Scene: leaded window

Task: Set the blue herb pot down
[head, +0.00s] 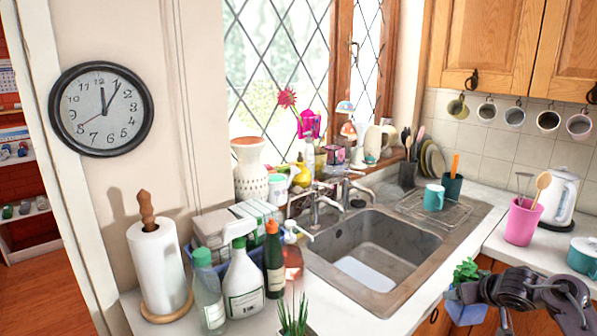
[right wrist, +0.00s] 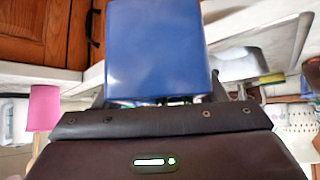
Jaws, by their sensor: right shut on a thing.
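The blue herb pot (head: 463,310), with a green leafy plant (head: 467,271) in it, is at the lower right of the head view, in front of the cabinet doors below the counter edge. My right gripper (head: 479,292) is shut on it, and my arm comes in from the right. In the right wrist view the blue pot (right wrist: 158,50) fills the upper middle, close against the gripper (right wrist: 160,103). Its fingertips are mostly hidden there. My left gripper is not in view.
The sink (head: 372,250) is left of the pot, with a bare counter strip (head: 375,318) in front. A pink utensil pot (head: 521,222), white kettle (head: 558,197) and teal pot (head: 584,256) stand on the right counter. Bottles and another plant (head: 294,318) crowd the left counter.

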